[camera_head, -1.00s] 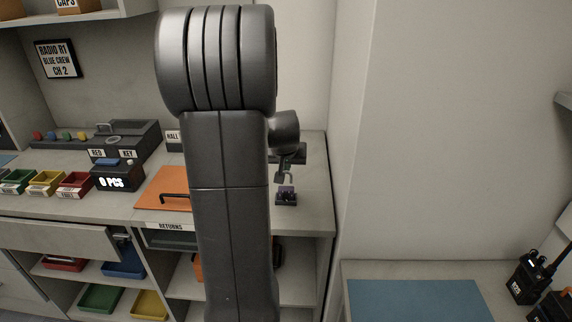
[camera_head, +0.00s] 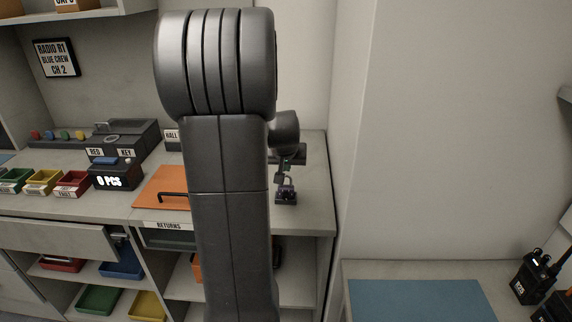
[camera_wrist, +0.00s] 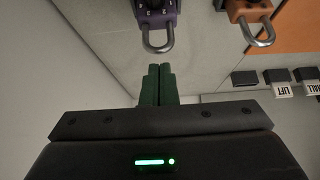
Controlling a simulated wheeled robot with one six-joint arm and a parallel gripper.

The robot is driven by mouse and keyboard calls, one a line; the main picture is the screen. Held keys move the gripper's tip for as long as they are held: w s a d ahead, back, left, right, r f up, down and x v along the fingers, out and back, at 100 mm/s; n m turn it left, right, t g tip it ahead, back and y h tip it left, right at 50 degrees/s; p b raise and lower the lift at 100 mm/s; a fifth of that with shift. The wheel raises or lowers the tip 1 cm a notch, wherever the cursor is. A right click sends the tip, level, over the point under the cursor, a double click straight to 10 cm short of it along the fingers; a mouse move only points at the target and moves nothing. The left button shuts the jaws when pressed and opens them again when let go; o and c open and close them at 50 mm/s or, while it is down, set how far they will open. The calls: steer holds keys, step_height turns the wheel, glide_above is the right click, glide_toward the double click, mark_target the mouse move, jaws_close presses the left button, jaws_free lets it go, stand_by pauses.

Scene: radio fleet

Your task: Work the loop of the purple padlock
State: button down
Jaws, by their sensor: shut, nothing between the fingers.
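The purple padlock (camera_head: 286,197) sits on the counter right of my arm. In the wrist view its body (camera_wrist: 154,16) is cut by the top edge, and its metal loop (camera_wrist: 158,46) points toward my fingers. Both legs of the loop seem to run to the body; I cannot tell whether it is locked. My gripper (camera_wrist: 159,68) is shut and empty, its green fingertips just short of the loop, with a small gap in the picture. In the head view my gripper (camera_head: 288,166) is small, above the padlock and partly hidden by my arm.
An orange padlock (camera_wrist: 250,9) with its own loop lies right of the purple one in the wrist view. An orange panel (camera_head: 158,189) with a black handle is left of my arm. A wall edge rises right of the counter.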

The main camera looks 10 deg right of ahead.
steer(key=w+r+v, duration=0.1)
steer(key=v, duration=1.1)
steer(key=shift+w+d, duration=0.2)
steer(key=shift+w, duration=0.1)
steer(key=shift+r, duration=0.1)
steer(key=x, duration=0.9)
steer(key=shift+p, duration=0.35)
steer(key=shift+w, duration=0.1)
